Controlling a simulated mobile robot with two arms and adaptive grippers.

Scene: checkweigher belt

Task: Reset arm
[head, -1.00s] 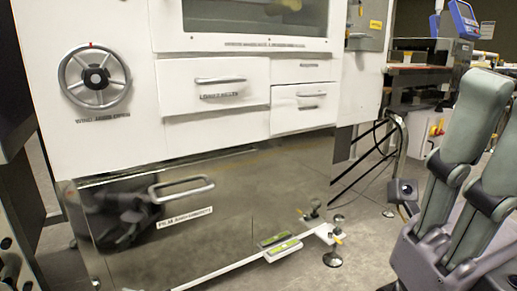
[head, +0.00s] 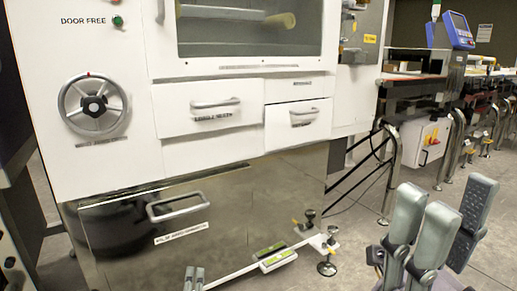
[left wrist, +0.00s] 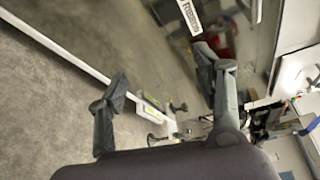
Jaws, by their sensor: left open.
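My right gripper (head: 446,198) is at the lower right of the head view, its grey fingers pointing up and standing apart, with nothing between them. The tips of my left gripper (head: 194,278) just show at the bottom edge, low in front of the cabinet's steel lower panel. In the left wrist view my left gripper (left wrist: 165,82) has its dark fingers wide apart and empty. Its palm fills the bottom of that view.
A white machine cabinet (head: 205,152) fills the left and middle, with a handwheel (head: 94,106), drawers and a steel lower panel (head: 240,200) with a handle. Levelling feet (head: 327,268) stand out at its lower right. A conveyor (head: 412,80) runs behind at the right. Grey floor lies between.

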